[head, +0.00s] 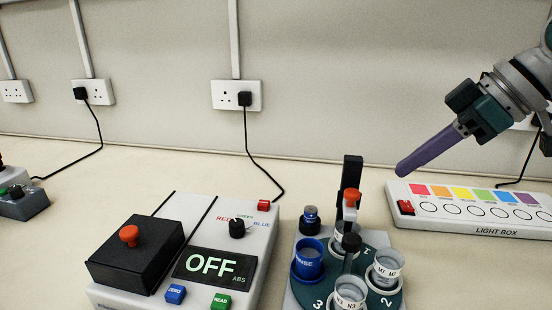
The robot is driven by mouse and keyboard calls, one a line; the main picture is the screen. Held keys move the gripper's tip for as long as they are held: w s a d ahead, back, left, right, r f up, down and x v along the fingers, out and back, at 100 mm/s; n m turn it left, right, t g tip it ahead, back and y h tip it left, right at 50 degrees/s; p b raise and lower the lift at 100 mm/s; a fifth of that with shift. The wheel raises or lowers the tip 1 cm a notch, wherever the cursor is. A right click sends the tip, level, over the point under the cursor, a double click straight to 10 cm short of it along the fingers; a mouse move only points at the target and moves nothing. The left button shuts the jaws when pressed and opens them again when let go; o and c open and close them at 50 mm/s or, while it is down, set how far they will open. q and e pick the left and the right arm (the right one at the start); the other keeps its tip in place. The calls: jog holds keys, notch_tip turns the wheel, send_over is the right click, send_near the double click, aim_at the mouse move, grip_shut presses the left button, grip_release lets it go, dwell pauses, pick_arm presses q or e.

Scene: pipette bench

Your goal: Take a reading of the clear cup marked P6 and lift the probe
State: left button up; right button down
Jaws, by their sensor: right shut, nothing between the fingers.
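A rotating cup holder with a dark green disc (321,277) stands at the lower middle, numbered 1, 2 and 3. It carries a clear cup at position 2 (388,268) and another clear cup at the front (350,293), both with small labels. I cannot read P6 on any cup. A black upright post (352,172) with a red-topped part (351,198) rises over the disc; a probe tip cannot be made out. My right gripper (403,169), with purple fingers, is shut and empty, in the air right of the post. My left gripper is not in view.
A meter reading OFF (211,265) has a blue ZERO button (175,294), green READ button (221,301), colour dial (237,228) and red switch (264,206). A blue rinse cup (308,259) stands on the holder's left. A light box (480,230) lies right, below my right gripper.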

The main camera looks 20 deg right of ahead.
jog(key=v, duration=0.5)
jog(key=shift+s+d+r, duration=0.1)
jog(key=shift+s+r, duration=0.1)
